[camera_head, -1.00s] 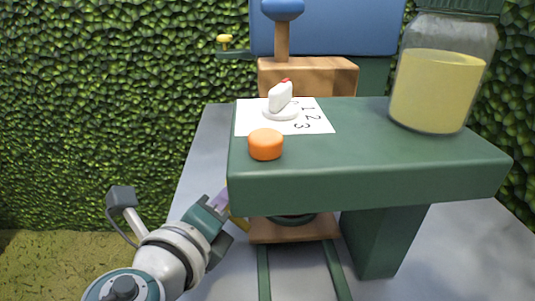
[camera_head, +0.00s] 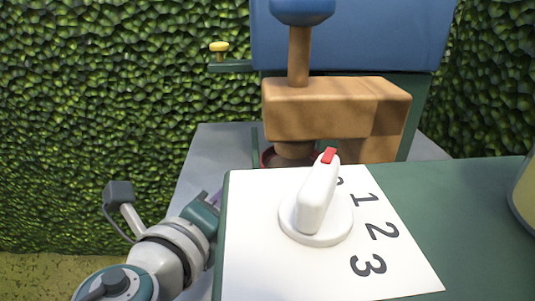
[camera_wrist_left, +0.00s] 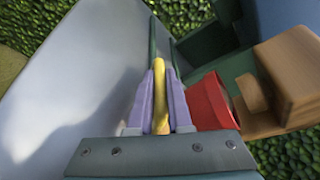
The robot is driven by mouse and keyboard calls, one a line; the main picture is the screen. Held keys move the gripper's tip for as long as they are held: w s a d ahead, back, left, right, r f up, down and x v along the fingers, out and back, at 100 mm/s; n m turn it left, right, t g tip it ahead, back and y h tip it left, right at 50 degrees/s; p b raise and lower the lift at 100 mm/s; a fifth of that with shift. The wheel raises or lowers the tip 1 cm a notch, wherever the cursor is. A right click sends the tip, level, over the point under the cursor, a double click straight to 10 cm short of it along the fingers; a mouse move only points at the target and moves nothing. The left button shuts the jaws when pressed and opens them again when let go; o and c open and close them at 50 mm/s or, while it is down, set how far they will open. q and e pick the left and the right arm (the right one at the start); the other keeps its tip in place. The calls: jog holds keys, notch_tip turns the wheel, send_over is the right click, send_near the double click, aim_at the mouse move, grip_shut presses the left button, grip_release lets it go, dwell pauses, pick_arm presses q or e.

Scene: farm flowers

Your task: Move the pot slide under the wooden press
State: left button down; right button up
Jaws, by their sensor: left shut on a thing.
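The wooden press (camera_head: 335,108) stands behind the green table, with a blue knob on a wooden post above it. A red pot (camera_head: 272,158) shows partly below the press's round wooden plunger (camera_head: 294,149). In the left wrist view the red pot (camera_wrist_left: 212,102) is beside the plunger (camera_wrist_left: 252,93); I cannot tell whether they line up exactly. My left gripper (camera_wrist_left: 161,100) is shut on the yellow slide handle (camera_wrist_left: 160,80). In the head view the left gripper (camera_head: 207,207) is left of the table, its fingertips mostly hidden. The slide's board is hidden. My right gripper is not in view.
The green table (camera_head: 450,205) fills the front right and holds a white number card (camera_head: 270,270) with a white, red-tipped dial (camera_head: 316,205). A jar (camera_head: 525,195) stands at the right edge. A hedge (camera_head: 90,110) lies to the left.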

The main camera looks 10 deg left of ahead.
pick_arm(q)
jog(key=shift+s, duration=0.2)
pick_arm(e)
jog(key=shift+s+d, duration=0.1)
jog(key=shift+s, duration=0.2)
pick_arm(q)
jog(key=c, duration=0.8)
grip_release()
jog(key=shift+c, duration=0.2)
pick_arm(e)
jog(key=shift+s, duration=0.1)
pick_arm(q)
jog(key=shift+s, duration=0.1)
jog(key=shift+s+r, duration=0.1)
jog(key=shift+s, duration=0.2)
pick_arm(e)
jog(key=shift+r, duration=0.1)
pick_arm(q)
jog(key=p+v, duration=0.1)
jog(key=v, duration=0.8)
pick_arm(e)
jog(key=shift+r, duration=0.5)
pick_arm(q)
jog(key=shift+r, duration=0.1)
